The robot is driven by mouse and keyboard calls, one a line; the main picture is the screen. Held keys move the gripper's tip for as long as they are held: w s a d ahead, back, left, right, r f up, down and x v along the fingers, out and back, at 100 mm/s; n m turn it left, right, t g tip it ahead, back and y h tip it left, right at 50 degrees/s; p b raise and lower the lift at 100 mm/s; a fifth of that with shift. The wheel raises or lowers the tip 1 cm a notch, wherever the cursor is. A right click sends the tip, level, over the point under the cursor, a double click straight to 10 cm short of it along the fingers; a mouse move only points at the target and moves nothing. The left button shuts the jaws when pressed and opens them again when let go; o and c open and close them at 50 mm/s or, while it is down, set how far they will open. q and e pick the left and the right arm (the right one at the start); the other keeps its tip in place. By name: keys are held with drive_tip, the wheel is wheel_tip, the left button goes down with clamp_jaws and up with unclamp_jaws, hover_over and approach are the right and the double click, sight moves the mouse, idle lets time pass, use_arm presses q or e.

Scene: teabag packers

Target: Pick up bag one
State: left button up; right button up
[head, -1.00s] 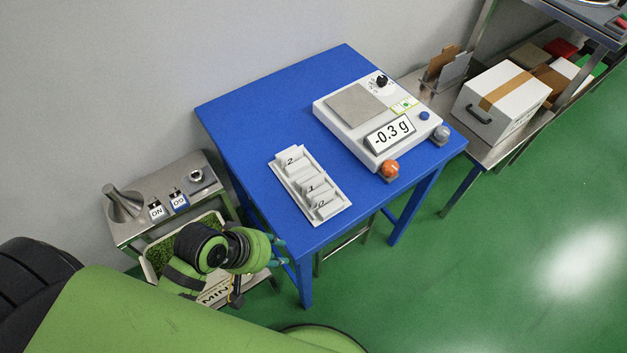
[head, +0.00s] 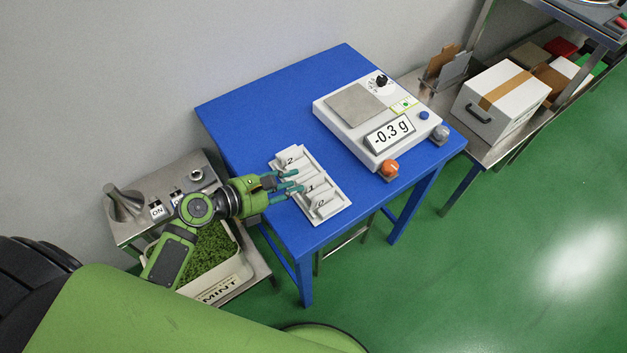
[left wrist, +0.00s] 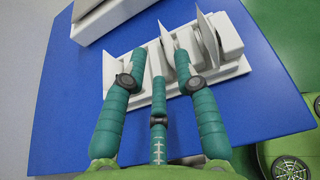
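Bag one is a white packet with a "1" tag (head: 310,188), upright in the middle of a white slotted holder (head: 340,210) on the blue table. Packets tagged "2" (head: 291,159) and "0" (head: 321,203) stand on either side of it. My left gripper (head: 298,181) has its teal fingers spread over the holder's left edge, close to bag one. In the left wrist view the fingers (left wrist: 156,75) are apart above the holder (left wrist: 112,72), with white packet panels around them. Tag numbers are not readable there, and I cannot tell contact. My right gripper is not in view.
A white scale (head: 348,140) reading -0.3 g stands behind the holder. An orange button (head: 390,167) is at its front. A mint tub (head: 232,275) sits low beneath my left arm. The blue table (head: 250,110) is clear left of the scale.

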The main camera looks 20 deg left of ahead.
sight(307, 179)
use_arm(q)
drive_tip(key=shift+x, duration=3.9)
drive_tip(key=shift+s+f, duration=0.1)
drive_tip(key=shift+f, duration=0.05)
drive_tip(key=c, duration=0.3)
drive_tip(key=shift+c, duration=0.4)
